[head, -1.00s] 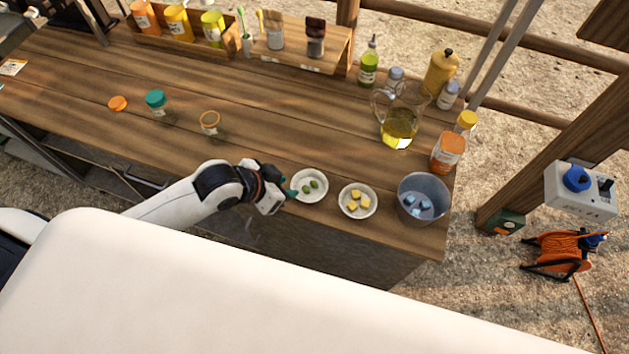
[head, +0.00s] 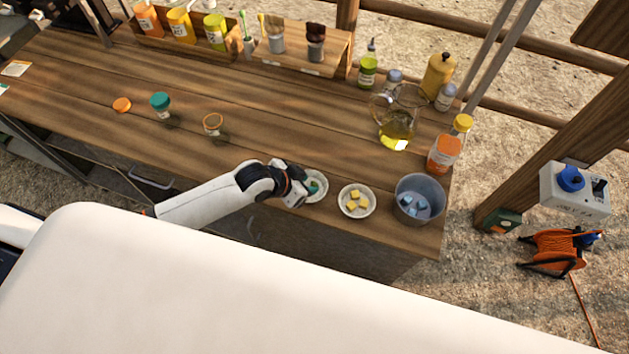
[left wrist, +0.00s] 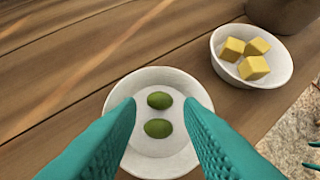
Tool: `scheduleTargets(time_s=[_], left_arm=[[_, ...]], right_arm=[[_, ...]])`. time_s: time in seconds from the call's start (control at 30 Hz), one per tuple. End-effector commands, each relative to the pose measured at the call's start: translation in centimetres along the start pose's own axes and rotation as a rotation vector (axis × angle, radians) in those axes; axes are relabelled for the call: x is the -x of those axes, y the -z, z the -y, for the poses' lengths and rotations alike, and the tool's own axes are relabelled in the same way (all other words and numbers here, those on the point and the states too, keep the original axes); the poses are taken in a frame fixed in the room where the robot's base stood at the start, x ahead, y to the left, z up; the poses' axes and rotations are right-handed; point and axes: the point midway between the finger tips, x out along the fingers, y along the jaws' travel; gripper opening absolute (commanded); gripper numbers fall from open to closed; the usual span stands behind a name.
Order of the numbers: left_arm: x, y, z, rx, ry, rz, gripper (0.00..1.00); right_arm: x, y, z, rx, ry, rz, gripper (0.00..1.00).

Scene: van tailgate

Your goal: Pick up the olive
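Two green olives lie in a small white bowl (left wrist: 160,83) in the left wrist view. The far olive (left wrist: 160,100) and the near olive (left wrist: 158,128) sit between and beyond my fingertips. My left gripper (left wrist: 162,104) is open, with its teal fingers on either side of the olives over the bowl. It holds nothing. In the head view my left gripper (head: 310,188) is at the left part of the bowl (head: 317,174) and hides most of the olives.
A white bowl with yellow cubes (head: 345,208) stands right of the olive bowl. A metal bucket (head: 430,187) with blue cubes is beside it, near the counter's right end. A glass jug (head: 398,120) stands behind. The counter's front edge is close.

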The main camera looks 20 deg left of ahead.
Motion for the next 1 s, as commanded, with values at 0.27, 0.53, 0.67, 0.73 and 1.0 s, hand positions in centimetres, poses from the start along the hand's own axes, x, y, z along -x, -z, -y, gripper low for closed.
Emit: scheduleTargets(time_s=[0.27, 0.53, 0.67, 0.73, 1.0], left_arm=[[-1.9, 0.0, 0.0, -0.001, 0.000, 0.002, 0.33], [-1.9, 0.0, 0.0, 0.000, 0.000, 0.001, 0.14], [-1.9, 0.0, 0.0, 0.000, 0.000, 0.001, 0.00], [-1.9, 0.0, 0.0, 0.000, 0.000, 0.001, 0.00], [-1.9, 0.0, 0.0, 0.000, 0.000, 0.001, 0.00]], right_arm=[[0.3, 0.0, 0.0, 0.000, 0.000, 0.000, 0.68], [0.3, 0.0, 0.0, -0.001, 0.000, -0.001, 0.68], [0.3, 0.0, -0.1, -0.001, -0.001, -0.001, 0.68], [0.3, 0.0, -0.1, -0.001, -0.001, -0.001, 0.68], [0.3, 0.0, -0.1, -0.002, -0.001, -0.001, 0.68]])
